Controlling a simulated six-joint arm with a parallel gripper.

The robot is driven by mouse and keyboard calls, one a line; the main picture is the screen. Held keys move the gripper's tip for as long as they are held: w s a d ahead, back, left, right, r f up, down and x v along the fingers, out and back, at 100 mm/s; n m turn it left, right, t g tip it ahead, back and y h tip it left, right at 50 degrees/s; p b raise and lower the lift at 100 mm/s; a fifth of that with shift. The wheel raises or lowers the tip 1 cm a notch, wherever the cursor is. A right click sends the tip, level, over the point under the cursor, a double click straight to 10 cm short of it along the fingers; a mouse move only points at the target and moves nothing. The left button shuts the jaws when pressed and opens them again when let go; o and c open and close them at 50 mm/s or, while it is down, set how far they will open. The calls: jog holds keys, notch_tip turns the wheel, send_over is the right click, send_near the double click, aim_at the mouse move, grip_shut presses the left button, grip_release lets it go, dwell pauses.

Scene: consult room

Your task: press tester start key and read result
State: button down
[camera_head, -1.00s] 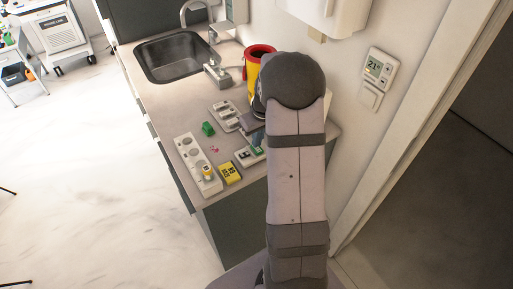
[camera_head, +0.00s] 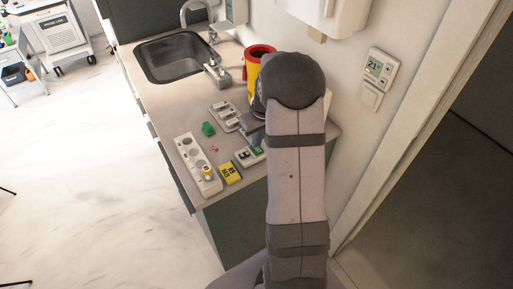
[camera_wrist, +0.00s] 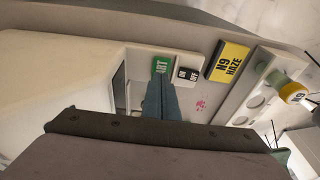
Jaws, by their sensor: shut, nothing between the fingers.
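The tester (camera_head: 243,159) is a small white device near the right edge of the counter. Its green start key (camera_wrist: 161,64) shows "ART" in the wrist view, with the rest of the label cut off or covered. Beside it is a black-and-white ON/OFF switch (camera_wrist: 187,74). My gripper (camera_wrist: 160,84) is shut and empty, its blue-grey fingertips at the near edge of the green key. I cannot tell whether they touch it. In the head view my arm hides most of the gripper. I can read no result.
A yellow N9 HAZE box (camera_wrist: 230,62) lies beside the tester. A yellow-and-red bin (camera_head: 255,68) stands behind, near the wall.

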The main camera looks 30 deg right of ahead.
jog(key=shift+f+b, duration=0.5)
jog(key=shift+f, duration=0.2)
dwell(0.4)
jog(key=shift+r, duration=0.1)
notch_tip(320, 180, up, 7)
jog(key=p, duration=0.5)
dwell(0.6)
jog(key=shift+m, duration=0.3)
